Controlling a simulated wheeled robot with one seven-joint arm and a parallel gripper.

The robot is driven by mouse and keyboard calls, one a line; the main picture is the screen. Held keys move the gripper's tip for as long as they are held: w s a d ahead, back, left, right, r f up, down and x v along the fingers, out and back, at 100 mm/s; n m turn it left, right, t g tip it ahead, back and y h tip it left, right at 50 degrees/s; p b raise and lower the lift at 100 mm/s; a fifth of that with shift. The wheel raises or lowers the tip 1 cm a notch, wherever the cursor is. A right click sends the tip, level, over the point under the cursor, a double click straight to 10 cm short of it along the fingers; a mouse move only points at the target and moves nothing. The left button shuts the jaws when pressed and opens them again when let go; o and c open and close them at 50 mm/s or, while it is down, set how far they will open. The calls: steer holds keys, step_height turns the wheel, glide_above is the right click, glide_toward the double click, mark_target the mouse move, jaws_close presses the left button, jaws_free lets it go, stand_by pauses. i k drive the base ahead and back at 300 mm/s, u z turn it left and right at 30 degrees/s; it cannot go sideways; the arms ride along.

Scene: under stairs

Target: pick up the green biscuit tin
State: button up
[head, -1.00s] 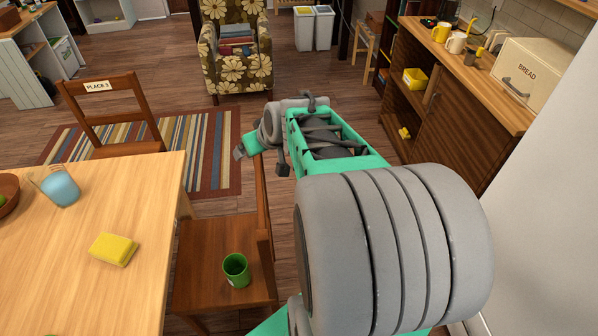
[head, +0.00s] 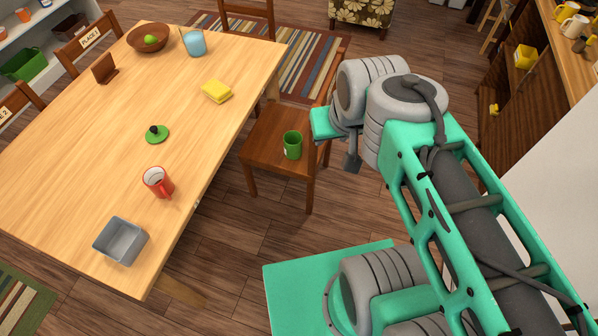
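The green biscuit tin (head: 292,145) stands upright on the seat of a wooden chair (head: 262,140), at the right side of the table. It looks open at the top, with a small pale mark low on its side. A green round lid with a dark knob (head: 157,133) lies apart from it on the table. My gripper (head: 351,161) is right of the tin in the picture, apart from it, close to the chair's backrest. Only a dark finger part shows; the arm hides the rest, so I cannot tell its opening.
The wooden table (head: 90,150) holds a red mug (head: 158,183), grey box (head: 119,241), yellow sponge (head: 216,91), blue jug (head: 194,43) and brown bowl (head: 148,38). The chair's backrest rises between the tin and my arm. Bare floor (head: 225,215) lies in front of the chair.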

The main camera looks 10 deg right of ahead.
mark_target(293, 140)
steer(key=u, duration=0.9)
steer(key=i, duration=0.9)
steer(key=u, duration=0.3)
